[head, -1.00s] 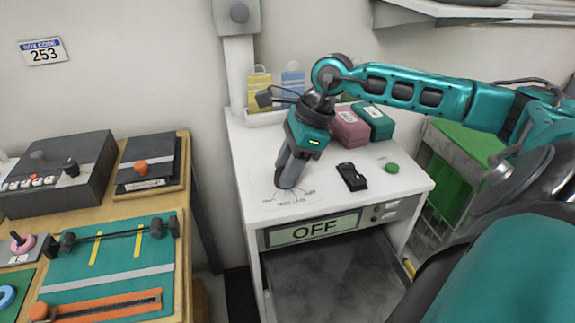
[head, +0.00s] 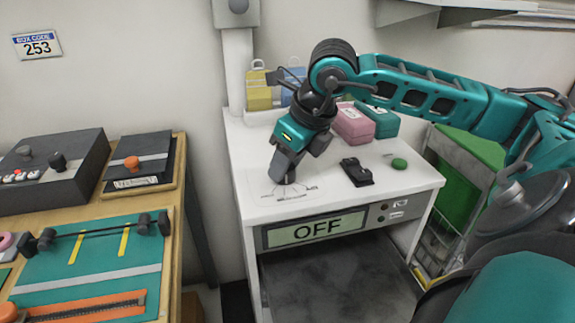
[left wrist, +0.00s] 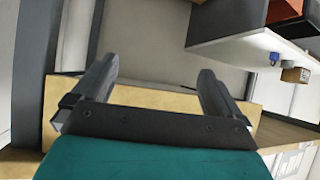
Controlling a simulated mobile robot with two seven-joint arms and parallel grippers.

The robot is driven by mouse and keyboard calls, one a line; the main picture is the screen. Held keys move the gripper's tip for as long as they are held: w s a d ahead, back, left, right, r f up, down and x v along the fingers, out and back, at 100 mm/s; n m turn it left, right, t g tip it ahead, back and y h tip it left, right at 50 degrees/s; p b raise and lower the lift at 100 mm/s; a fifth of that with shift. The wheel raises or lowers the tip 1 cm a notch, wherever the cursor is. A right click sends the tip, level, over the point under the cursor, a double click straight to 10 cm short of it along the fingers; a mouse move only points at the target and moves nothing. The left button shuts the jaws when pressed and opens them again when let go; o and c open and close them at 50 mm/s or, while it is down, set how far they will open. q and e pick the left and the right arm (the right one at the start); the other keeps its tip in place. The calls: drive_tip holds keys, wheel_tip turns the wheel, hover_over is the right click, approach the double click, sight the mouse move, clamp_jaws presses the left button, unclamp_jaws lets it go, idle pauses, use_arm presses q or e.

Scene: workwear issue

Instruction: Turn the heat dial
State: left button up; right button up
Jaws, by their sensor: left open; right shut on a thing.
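The heat dial is hidden under my right gripper (head: 284,178). Only its printed scale (head: 290,192) shows on the white cabinet top, fanning out around the fingertips. My right gripper points down at the dial, shut on it, with the arm reaching in from the right. The display (head: 315,229) on the cabinet front reads OFF. My left gripper (left wrist: 155,95) shows only in the left wrist view, open, with nothing between its fingers.
On the white cabinet (head: 235,165) are a black switch (head: 357,172), a green button (head: 399,164), and pink (head: 352,124) and teal (head: 380,120) boxes behind. A wooden bench (head: 190,215) with control panels stands left. A green bin (head: 450,180) stands right.

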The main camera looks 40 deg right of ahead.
drive_tip(key=shift+m+h, duration=0.3)
drive_tip(key=shift+m, duration=0.5)
drive_tip(key=o, duration=1.1)
drive_tip(key=shift+c, duration=0.2)
drive_tip(key=shift+r, duration=0.1)
drive_tip(key=p+v, duration=0.2)
drive_tip(key=v, duration=1)
drive_tip(key=shift+s+r, duration=0.15)
drive_tip(key=shift+r, duration=0.25)
drive_tip(key=shift+a, duration=0.1)
